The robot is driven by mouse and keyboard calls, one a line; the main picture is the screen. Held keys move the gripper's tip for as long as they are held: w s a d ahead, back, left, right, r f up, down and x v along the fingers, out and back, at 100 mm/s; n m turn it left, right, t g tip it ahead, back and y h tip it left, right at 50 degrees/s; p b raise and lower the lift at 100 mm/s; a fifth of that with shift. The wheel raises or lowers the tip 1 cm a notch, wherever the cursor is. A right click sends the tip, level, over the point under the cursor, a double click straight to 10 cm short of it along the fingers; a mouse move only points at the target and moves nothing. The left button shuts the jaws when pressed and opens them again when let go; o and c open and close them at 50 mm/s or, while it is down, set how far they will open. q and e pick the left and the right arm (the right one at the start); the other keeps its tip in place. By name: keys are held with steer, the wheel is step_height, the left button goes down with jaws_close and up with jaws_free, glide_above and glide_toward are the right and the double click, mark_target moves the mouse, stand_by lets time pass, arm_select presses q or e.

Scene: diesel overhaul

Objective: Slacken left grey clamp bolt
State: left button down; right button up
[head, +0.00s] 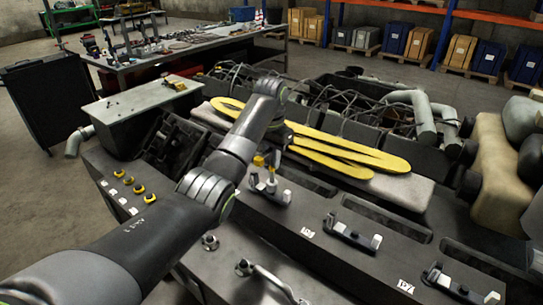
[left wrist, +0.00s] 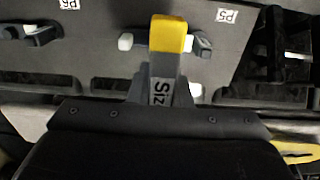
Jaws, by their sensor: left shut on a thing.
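My left gripper (left wrist: 160,88) is shut on a grey tool with a yellow head (left wrist: 171,34) and the letters "Siz" on its shaft. I cannot tell whether the tool touches the bolt, which is hidden. My left arm hides part of the gripper in the head view. My right gripper is out of view.
Two more clamps (head: 352,234) (head: 461,287) lie along the block to the right. Yellow flat bars (head: 345,153) rest on a grey pad behind. Yellow knobs (head: 139,189) are at the left.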

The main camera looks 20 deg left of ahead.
arm_select(q)
steer(key=shift+f, duration=0.5)
steer(key=n, duration=0.4)
steer(key=shift+n, duration=0.4)
steer(key=n, duration=0.5)
steer(key=shift+w+d+r+n, duration=0.1)
steer(key=shift+n, duration=0.2)
steer(key=n, duration=0.5)
steer(key=shift+n, duration=0.3)
steer(key=n, duration=0.5)
steer(key=shift+n, duration=0.4)
steer(key=c, duration=2)
jaws_free()
jaws_close()
